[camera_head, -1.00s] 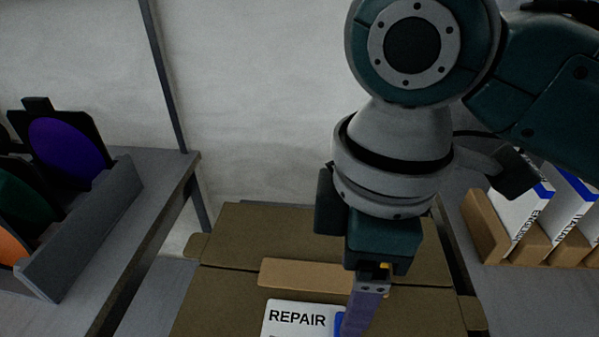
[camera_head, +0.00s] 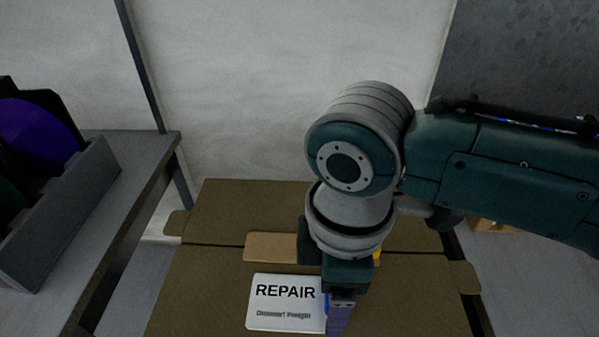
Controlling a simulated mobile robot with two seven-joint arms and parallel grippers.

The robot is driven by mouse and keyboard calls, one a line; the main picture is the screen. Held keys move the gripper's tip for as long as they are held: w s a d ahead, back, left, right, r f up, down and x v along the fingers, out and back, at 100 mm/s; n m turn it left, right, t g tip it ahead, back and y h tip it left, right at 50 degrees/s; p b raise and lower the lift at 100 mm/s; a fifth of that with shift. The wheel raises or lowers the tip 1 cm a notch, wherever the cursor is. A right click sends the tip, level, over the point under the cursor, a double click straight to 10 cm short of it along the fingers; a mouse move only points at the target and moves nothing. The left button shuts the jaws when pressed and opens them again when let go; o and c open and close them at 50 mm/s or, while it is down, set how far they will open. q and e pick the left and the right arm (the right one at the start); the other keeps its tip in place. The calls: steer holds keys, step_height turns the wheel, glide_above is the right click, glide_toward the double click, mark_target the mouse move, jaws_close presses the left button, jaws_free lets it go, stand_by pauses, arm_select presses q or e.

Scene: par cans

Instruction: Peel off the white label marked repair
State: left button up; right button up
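The white label (camera_head: 284,304) reads REPAIR and lies flat on top of a brown cardboard box (camera_head: 205,290). A blue strip shows at its right edge. My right gripper (camera_head: 338,318) comes down from above at the label's right edge, its finger over or beside the blue strip. I cannot tell whether it touches the label or whether its fingers are apart, as they line up in this view and the tips run to the bottom of the picture. My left gripper is not in view.
A strip of tan tape (camera_head: 270,247) lies on the box behind the label. A grey table (camera_head: 140,165) at the left bears a rack (camera_head: 62,215) with coloured discs. At the right, a tan holder (camera_head: 490,226) is mostly hidden behind my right arm.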

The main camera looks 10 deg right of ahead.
steer(key=shift+c, duration=0.2)
steer(key=c, duration=0.9)
jaws_close()
steer(key=shift+o, duration=1.1)
jaws_free()
jaws_close()
